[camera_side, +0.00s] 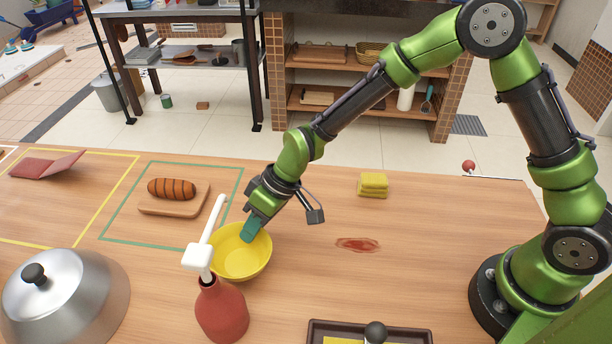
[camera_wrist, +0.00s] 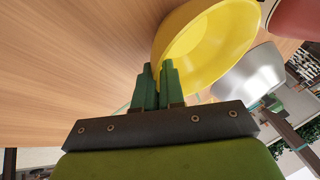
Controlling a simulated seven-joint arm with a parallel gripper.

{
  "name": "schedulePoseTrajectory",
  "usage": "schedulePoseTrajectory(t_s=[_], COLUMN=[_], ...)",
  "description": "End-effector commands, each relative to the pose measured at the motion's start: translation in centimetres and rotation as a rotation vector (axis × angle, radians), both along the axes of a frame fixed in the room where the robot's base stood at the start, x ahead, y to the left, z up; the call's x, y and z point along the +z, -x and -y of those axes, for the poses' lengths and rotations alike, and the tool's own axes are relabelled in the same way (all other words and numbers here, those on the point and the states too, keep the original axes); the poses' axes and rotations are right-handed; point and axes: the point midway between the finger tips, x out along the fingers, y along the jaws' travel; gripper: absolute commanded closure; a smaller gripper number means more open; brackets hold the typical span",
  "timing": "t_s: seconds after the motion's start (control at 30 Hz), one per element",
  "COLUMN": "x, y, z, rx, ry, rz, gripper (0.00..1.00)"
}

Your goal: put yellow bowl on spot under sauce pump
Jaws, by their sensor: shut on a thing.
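The yellow bowl (camera_side: 248,264) is upright near the middle of the table. My gripper (camera_side: 249,232) reaches down to its far rim and is shut on it. In the wrist view the two green fingers (camera_wrist: 158,84) pinch the rim of the bowl (camera_wrist: 215,50). The sauce pump, a red bottle (camera_side: 222,312) with a white head (camera_side: 198,256), stands in front of the bowl. Its long white spout (camera_side: 213,222) points up and away, crossing the bowl's left edge in the side view. I cannot tell whether the bowl touches the table. The spot under the spout is not clearly visible.
A silver dome lid (camera_side: 66,298) stands at front left. A sausage (camera_side: 171,188) lies on a wooden board (camera_side: 150,207) inside a green outline. A yellow sponge (camera_side: 373,184), a red sauce stain (camera_side: 358,244) and a dark tray (camera_side: 318,328) are to the right.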

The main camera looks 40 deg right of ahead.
Motion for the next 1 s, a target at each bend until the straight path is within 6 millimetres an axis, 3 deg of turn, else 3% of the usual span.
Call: schedulePoseTrajectory(t_s=[0.07, 0.1, 0.27, 0.67, 1.0], x=[-0.3, -0.4, -0.3, 0.6, 6.6], y=[0.0, 0.0, 0.0, 0.0, 1.0], z=[0.0, 0.0, 0.0, 0.3, 3.8], rx=[0.0, 0.0, 0.0, -0.001, -0.004], ry=[-0.001, 0.0, 0.0, -0.001, 0.0], rz=[-0.002, -0.002, -0.001, 0.003, 0.005], gripper=[1.0, 0.9, 0.66, 0.66, 0.66])
